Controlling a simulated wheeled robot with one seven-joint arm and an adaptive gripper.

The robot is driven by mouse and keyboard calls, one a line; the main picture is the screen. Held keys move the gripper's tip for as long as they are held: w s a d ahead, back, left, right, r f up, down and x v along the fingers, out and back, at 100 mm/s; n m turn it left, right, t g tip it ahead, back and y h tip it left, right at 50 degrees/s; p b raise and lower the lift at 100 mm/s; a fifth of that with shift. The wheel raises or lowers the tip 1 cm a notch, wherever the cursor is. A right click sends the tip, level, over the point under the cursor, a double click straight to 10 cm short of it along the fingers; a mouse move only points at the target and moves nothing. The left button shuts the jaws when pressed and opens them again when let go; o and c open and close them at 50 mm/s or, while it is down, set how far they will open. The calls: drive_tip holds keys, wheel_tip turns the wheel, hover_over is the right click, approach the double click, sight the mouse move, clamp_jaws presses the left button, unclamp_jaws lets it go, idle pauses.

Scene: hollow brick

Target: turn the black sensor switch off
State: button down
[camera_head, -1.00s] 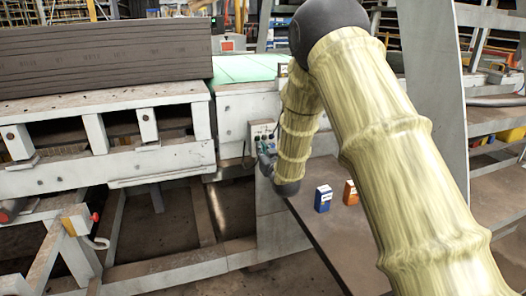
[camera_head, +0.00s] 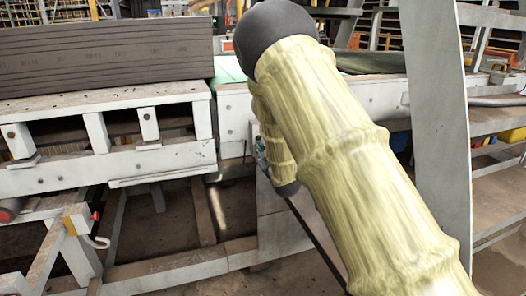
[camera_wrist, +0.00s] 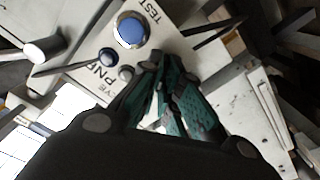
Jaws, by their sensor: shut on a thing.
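The pale control panel (camera_wrist: 178,30) fills the upper middle of the wrist view, printed with "TEST" and a partly covered word. My gripper (camera_wrist: 160,66) has its teal fingers brought together at the panel's lower edge, shut on a small part there. The fingers hide that part; by its place it is the black sensor switch, but I cannot see its lever position. In the head view only a small bit of my gripper (camera_head: 260,148) shows beside my arm, which covers the panel.
A blue button (camera_wrist: 130,31), a dark round-based switch (camera_wrist: 107,56) with a long lever and a small grey knob (camera_wrist: 125,73) sit close left of the fingers. A stack of dark boards (camera_head: 105,55) lies on the white machine frame (camera_head: 110,172) at left.

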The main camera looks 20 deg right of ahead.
idle(0.3)
drive_tip(key=c, duration=1.6)
unclamp_jaws()
drive_tip(key=shift+c, duration=0.2)
drive_tip(key=s, duration=1.2)
drive_tip(key=shift+d, duration=0.2)
